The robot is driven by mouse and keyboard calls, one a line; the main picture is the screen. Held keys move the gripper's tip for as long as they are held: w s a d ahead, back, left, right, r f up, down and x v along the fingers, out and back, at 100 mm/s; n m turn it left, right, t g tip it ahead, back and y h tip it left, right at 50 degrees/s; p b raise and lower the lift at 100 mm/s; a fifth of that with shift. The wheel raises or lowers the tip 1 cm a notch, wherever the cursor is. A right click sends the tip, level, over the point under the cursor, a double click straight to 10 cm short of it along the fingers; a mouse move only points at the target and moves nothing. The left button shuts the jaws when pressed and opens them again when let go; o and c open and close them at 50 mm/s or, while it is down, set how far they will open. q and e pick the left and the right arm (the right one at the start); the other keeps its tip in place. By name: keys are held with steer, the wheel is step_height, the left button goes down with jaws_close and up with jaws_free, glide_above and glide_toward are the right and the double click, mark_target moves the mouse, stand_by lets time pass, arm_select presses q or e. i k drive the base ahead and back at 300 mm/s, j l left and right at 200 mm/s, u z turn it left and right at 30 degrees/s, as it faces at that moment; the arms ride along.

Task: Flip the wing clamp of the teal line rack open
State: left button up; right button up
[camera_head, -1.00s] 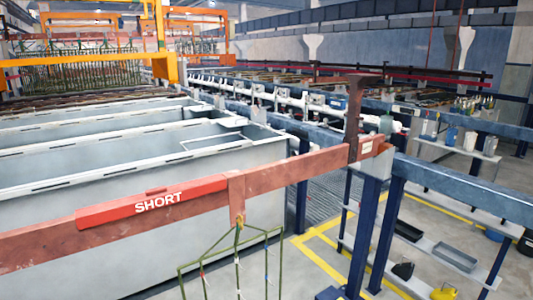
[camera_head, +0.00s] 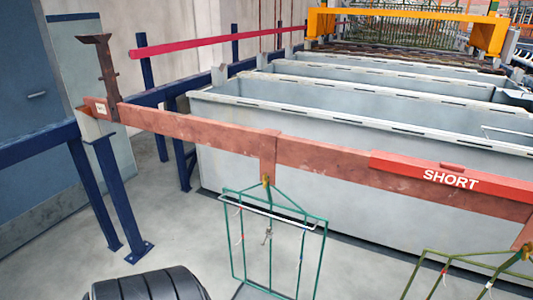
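A teal wire rack (camera_head: 325,255) hangs by a hook from the rust-red bar (camera_head: 200,131), low in the middle of the head view. A thin pale bar (camera_head: 285,219) slants across its upper part. A small grey metal fitting (camera_head: 267,237) sits inside the frame; it may be the wing clamp, but it is too small to tell its position. The rack's lower end is cut off by the picture edge.
An olive-green rack (camera_head: 430,252) hangs further right, under a red sign marked SHORT (camera_head: 450,178). Grey tanks (camera_head: 240,160) stand behind the bar. Blue posts (camera_head: 118,205) support its left end.

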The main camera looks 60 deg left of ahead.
mark_target(265, 180)
steer(key=u, duration=1.8)
steer(key=z, duration=0.4)
steer(key=j+z, duration=0.15)
steer(key=z, duration=0.25)
steer(key=j+z, duration=0.1)
steer(key=z, duration=0.3)
steer(key=j+z, duration=0.1)
steer(key=z, duration=0.3)
steer(key=k+j+z, duration=0.3)
steer(key=j+z, duration=0.2)
steer(key=j, duration=0.25)
steer(key=k+j+z, duration=0.5)
steer(key=j, duration=0.15)
steer(key=k+j+z, duration=0.45)
steer(key=k+j, duration=0.45)
steer(key=k, duration=0.15)
steer(key=k+j, duration=0.5)
steer(key=k+z, duration=0.05)
steer(key=k, duration=0.05)
